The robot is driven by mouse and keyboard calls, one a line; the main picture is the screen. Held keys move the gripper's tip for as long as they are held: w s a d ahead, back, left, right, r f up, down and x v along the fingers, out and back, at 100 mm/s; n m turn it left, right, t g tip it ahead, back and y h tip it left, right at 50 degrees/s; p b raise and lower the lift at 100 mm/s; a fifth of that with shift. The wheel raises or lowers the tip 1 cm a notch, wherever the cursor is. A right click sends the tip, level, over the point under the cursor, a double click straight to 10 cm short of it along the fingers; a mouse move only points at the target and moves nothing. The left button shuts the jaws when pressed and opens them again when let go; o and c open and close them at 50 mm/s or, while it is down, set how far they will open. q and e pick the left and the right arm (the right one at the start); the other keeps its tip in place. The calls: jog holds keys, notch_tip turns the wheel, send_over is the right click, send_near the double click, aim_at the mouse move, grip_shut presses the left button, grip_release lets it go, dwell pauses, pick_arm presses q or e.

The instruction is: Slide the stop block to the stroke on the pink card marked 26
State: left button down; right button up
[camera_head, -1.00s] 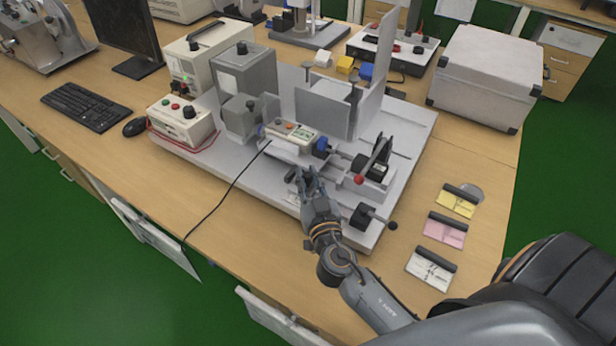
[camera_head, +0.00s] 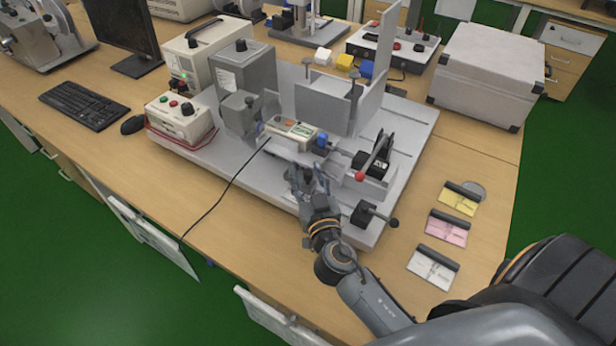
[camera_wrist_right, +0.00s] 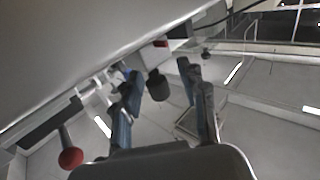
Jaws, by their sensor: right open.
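My right gripper (camera_head: 308,175) is open at the front edge of the grey fixture plate (camera_head: 238,168), just in front of the device with the small display (camera_head: 291,131). In the right wrist view, its two fingers (camera_wrist_right: 163,82) are apart, with a dark rounded knob (camera_wrist_right: 158,86) showing between them; I cannot tell whether they touch it. The stop block cannot be told apart with certainty; the gripper hides part of the plate there. The pink card (camera_head: 447,231) lies on the table right of the plate; its marks are too small to read. My left gripper is not in view.
A yellow card (camera_head: 457,202) and a white card (camera_head: 431,268) lie on either side of the pink one. A red-knobbed lever (camera_head: 360,176) and a black clamp (camera_head: 362,214) stand right of the gripper. Upright grey panels (camera_head: 322,109) rise behind it.

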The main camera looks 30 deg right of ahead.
jog(key=v, duration=1.2)
jog(key=p+x, duration=1)
jog(key=p, duration=0.2)
jog(key=shift+w+d+r, duration=0.1)
jog(key=shift+w+d, duration=0.1)
jog(key=shift+w, duration=0.15)
jog(key=shift+w+d, duration=0.2)
jog(key=shift+w, duration=0.3)
grip_shut()
